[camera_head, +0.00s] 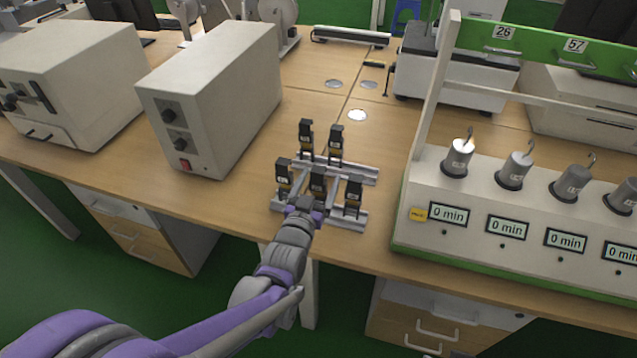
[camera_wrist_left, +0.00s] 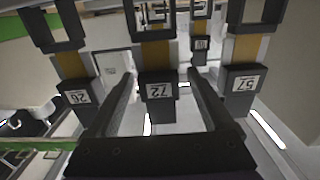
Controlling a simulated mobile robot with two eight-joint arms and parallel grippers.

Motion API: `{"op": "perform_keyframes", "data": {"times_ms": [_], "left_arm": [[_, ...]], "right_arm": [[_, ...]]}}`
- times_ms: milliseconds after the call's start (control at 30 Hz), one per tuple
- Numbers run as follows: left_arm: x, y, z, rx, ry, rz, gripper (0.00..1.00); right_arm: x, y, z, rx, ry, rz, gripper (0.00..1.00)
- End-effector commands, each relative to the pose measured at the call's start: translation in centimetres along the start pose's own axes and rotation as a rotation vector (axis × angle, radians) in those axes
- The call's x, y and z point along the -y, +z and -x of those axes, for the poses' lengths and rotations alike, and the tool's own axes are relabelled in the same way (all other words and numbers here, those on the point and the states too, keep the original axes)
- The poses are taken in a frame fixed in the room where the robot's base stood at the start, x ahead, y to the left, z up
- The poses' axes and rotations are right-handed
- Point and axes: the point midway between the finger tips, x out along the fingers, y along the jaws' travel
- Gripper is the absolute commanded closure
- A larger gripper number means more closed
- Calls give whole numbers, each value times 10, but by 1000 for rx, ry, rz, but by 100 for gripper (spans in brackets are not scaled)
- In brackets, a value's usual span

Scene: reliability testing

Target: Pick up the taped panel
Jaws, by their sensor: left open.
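Several upright pieces, each with a black head, a yellow-brown taped strip and a numbered label, stand in a metal rack (camera_head: 347,222) on the table. The front middle taped panel (camera_head: 317,181) is just beyond my left gripper (camera_head: 304,205). In the left wrist view, the panel labelled 72 (camera_wrist_left: 158,88) stands between the two open fingers of my left gripper (camera_wrist_left: 160,76), with visible space on both sides. Panel 26 (camera_wrist_left: 75,95) and panel 57 (camera_wrist_left: 243,82) flank it outside the fingers. My right gripper is out of view.
A beige box with knobs (camera_head: 210,100) stands left of the rack. A weight-testing stand with timers (camera_head: 520,225) stands to the right. Two more black-headed pieces (camera_head: 306,138) are in the rack's back row. Bare table lies behind the rack.

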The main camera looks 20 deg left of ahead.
Motion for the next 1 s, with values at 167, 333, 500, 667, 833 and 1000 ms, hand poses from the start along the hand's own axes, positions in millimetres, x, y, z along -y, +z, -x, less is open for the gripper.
{"op": "perform_keyframes", "data": {"times_ms": [167, 333, 500, 667, 833, 1000], "left_arm": [[0, 0, 1, 0, 0, 0, 22], [0, 0, 1, 0, 0, 0, 53], [0, 0, 1, 0, 0, 0, 83], [0, 0, 1, 0, 0, 0, 100], [0, 0, 1, 0, 0, 0, 100], [0, -12, 1, -1, 0, 0, 100]], "right_arm": [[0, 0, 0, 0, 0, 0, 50], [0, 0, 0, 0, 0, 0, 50], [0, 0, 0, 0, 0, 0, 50], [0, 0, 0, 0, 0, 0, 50], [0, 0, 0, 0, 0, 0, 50], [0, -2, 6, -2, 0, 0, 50]]}}
